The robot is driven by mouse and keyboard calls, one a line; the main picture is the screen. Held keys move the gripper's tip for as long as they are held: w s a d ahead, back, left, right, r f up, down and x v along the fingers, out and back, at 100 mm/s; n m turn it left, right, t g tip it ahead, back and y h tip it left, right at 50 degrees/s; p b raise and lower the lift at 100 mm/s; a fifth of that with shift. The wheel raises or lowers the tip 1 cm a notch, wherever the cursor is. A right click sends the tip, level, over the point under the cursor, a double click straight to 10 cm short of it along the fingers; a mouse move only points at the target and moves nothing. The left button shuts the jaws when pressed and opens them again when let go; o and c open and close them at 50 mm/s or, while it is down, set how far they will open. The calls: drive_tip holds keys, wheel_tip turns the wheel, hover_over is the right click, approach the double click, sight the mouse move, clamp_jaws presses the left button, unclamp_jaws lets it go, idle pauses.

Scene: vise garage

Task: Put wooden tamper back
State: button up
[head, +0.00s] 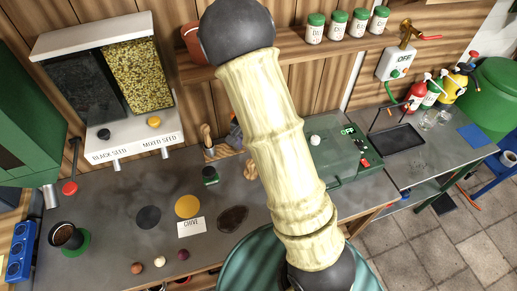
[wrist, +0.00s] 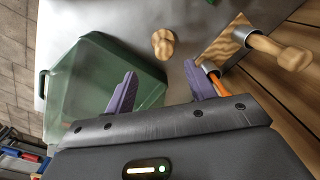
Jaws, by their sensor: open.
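A small pale wooden piece (wrist: 163,43), which looks like the wooden tamper, rests on the grey bench just beyond my fingers. In the head view it shows (head: 251,168) beside my arm, which partly covers that area. A wooden rack (wrist: 228,38) with metal rings is to its right in the wrist view. One ring holds another wooden-handled tool (wrist: 282,50), seen also in the head view (head: 207,135). My gripper (wrist: 160,75) is open, its two purple fingers apart with nothing between them. The gripper is not visible in the head view.
A green translucent box (wrist: 95,85) stands close to the left finger; it also shows in the head view (head: 340,155). An orange-handled tool (wrist: 216,80) is near the right finger. Seed dispensers (head: 125,95) and a chive card (head: 191,226) are left of my arm.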

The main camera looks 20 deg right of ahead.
drive_tip(key=s+r+n+t, duration=0.2)
drive_tip(key=s+r+n, duration=0.6)
drive_tip(key=s+r, duration=0.5)
drive_tip(key=shift+d, duration=0.1)
idle(1.3)
drive_tip(key=c, duration=0.4)
